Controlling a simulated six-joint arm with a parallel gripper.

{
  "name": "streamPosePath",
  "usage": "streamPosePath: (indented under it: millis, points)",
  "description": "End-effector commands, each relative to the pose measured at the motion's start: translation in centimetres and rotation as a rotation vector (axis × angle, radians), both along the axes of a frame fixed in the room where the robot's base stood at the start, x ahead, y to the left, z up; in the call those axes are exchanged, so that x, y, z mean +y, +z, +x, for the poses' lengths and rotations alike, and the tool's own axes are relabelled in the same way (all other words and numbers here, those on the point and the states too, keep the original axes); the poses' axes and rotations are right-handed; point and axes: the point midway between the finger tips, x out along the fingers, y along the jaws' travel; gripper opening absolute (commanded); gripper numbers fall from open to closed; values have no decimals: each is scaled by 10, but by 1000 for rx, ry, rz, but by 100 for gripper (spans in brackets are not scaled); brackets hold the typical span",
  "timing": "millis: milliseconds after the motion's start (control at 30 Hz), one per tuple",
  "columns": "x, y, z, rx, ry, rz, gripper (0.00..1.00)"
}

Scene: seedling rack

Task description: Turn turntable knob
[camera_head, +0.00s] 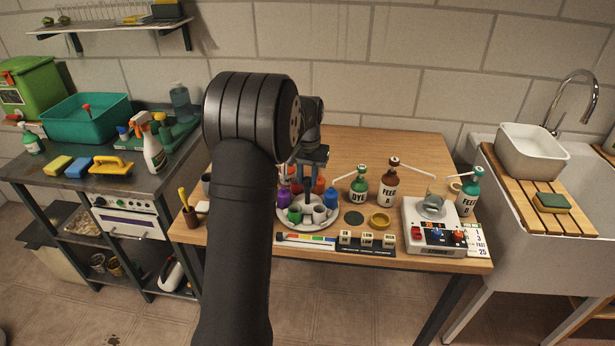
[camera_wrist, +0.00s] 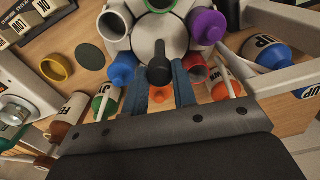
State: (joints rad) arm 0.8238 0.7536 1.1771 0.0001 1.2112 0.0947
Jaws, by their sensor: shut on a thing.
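The turntable (camera_head: 313,226) is a round pale plate on the wooden table, with coloured cups and small pots around its rim. It also shows at the top of the wrist view (camera_wrist: 180,48). Its black knob (camera_wrist: 158,68) stands up from the centre. My gripper (camera_wrist: 160,80) comes down over the middle of the turntable, its two blue fingers on either side of the knob and shut on it. In the head view my gripper (camera_head: 307,165) is above the plate, and my arm hides the turntable's left side.
Green and brown pump bottles (camera_head: 388,186) stand just right of the turntable. A yellow ring (camera_head: 380,220) and a dark disc (camera_head: 354,217) lie near them. A white device (camera_head: 433,230) is further right. Labelled blocks (camera_head: 367,240) line the front edge. The table's back is clear.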

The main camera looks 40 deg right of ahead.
Motion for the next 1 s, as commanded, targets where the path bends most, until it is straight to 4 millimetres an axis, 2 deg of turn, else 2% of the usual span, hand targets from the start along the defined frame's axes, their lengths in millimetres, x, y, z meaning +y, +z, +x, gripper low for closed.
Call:
streamPosePath:
  millis: [600,1000]
  points:
    - [0,1,0,-1,577,-1,2]
    - [0,1,0,-1,838,-2,2]
